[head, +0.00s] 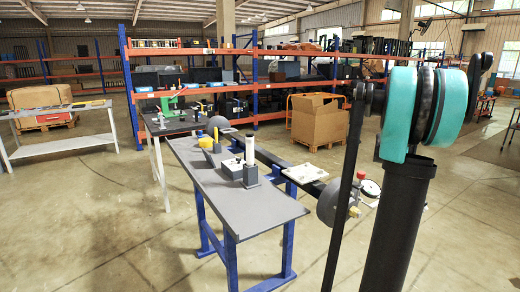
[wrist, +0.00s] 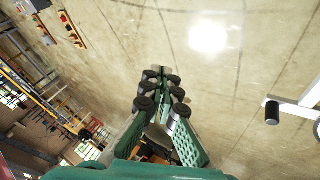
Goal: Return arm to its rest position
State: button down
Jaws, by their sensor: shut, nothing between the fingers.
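My gripper (wrist: 162,75) shows in the wrist view, with its green fingers together and nothing between them. It hangs over open concrete floor, away from any table. In the head view my arm's teal and black joints stand upright at the right, and I cannot make out the gripper there. A grey-topped workbench (head: 258,212) with blue legs stands left of my arm. On it a white cylinder (head: 250,150) stands upright in a dark grey base (head: 250,176).
A small grey box (head: 232,169) and a yellow-topped item (head: 206,142) are on the workbench. A cardboard box (head: 320,124) and blue-orange shelving (head: 190,52) stand behind. A white-legged table (head: 62,108) stands far left. The floor at front left is clear.

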jog(key=s+a+f+n+t+y, duration=0.2)
jog(key=s+a+f+n, duration=0.2)
jog(key=a, duration=0.8)
jog(key=s+a+f+n+t+y, duration=0.1)
jog(key=s+a+f+n+t, duration=0.2)
jog(key=a, duration=0.9)
jog(key=s+a+f+n+t+y, duration=0.2)
jog(key=s+a+f+n, duration=0.4)
jog(key=a, duration=0.6)
notch_tip(320, 180, down, 2)
jog(key=shift+a+f+n+t+y, duration=0.3)
jog(key=shift+n+t, duration=0.3)
jog(key=shift+n, duration=0.6)
jog(key=shift+r, duration=0.1)
